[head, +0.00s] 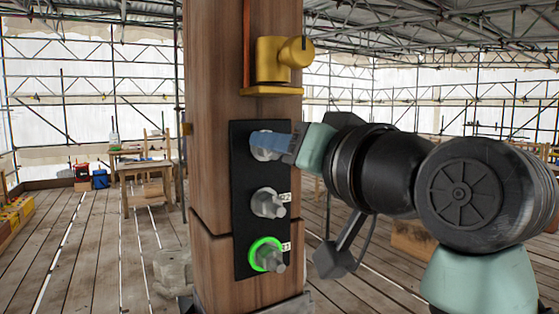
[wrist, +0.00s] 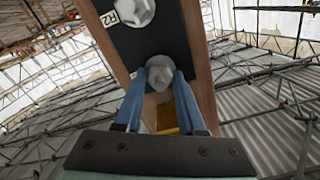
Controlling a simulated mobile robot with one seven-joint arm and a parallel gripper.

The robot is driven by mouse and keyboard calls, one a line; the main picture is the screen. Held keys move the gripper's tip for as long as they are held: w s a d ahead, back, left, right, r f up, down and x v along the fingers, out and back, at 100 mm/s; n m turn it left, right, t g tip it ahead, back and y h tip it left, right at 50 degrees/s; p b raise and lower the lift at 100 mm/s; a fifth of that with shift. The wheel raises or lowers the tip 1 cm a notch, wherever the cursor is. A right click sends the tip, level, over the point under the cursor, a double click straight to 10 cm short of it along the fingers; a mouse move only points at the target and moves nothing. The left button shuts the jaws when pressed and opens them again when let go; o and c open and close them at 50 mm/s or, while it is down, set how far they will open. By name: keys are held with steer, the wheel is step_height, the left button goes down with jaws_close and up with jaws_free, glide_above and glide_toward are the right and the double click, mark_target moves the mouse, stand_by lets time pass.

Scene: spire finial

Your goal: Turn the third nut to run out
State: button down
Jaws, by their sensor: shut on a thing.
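A black plate (head: 241,205) on a wooden post carries three grey nuts in a column. The top nut (head: 260,154) is mostly hidden behind my gripper (head: 270,144) in the head view, and its label does not show. In the wrist view the blue fingers of my gripper (wrist: 160,88) lie on both sides of this nut (wrist: 158,64) and are shut on it. The middle nut (head: 264,203), tagged R2, also shows in the wrist view (wrist: 134,10). The bottom nut (head: 268,256), tagged R1, has a glowing green ring around its base.
A yellow fitting (head: 275,60) with a round knob sits on the post (head: 212,100) just above the plate. A workbench (head: 145,170) stands far back on the left, with a blue container (head: 100,179) nearby.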

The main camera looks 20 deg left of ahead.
steer(key=n+b, duration=0.4)
steer(key=n, duration=0.8)
steer(key=n+b, duration=0.3)
steer(key=n, duration=1)
steer(key=shift+s+a+f+b, duration=0.1)
steer(key=shift+s+f+b, duration=0.1)
steer(key=shift+b, duration=0.2)
steer(key=c, duration=0.5)
jaws_free()
steer(key=b+v, duration=0.4)
steer(key=v, duration=0.9)
